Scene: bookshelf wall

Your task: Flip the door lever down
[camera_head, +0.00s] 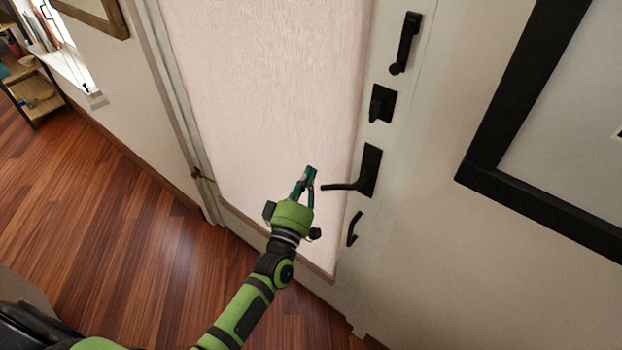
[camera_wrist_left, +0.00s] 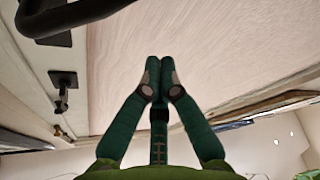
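The black door lever (camera_head: 346,187) sticks out to the left from its dark plate (camera_head: 371,170) on the pale door, and it lies about level. My left gripper (camera_head: 311,171) is just left of the lever's free end in the head view, with a small gap in the picture. In the left wrist view its green fingertips (camera_wrist_left: 160,68) meet, with nothing between them. A thick dark bar (camera_wrist_left: 75,18), apparently the lever, crosses the top left of that view. My right gripper is not in view.
More black fittings sit on the door's edge: an upper handle (camera_head: 404,43), a small latch (camera_head: 382,103) and a lower hook (camera_head: 354,229). A black frame (camera_head: 530,190) hangs on the wall at right. The wooden floor (camera_head: 110,220) at left is clear.

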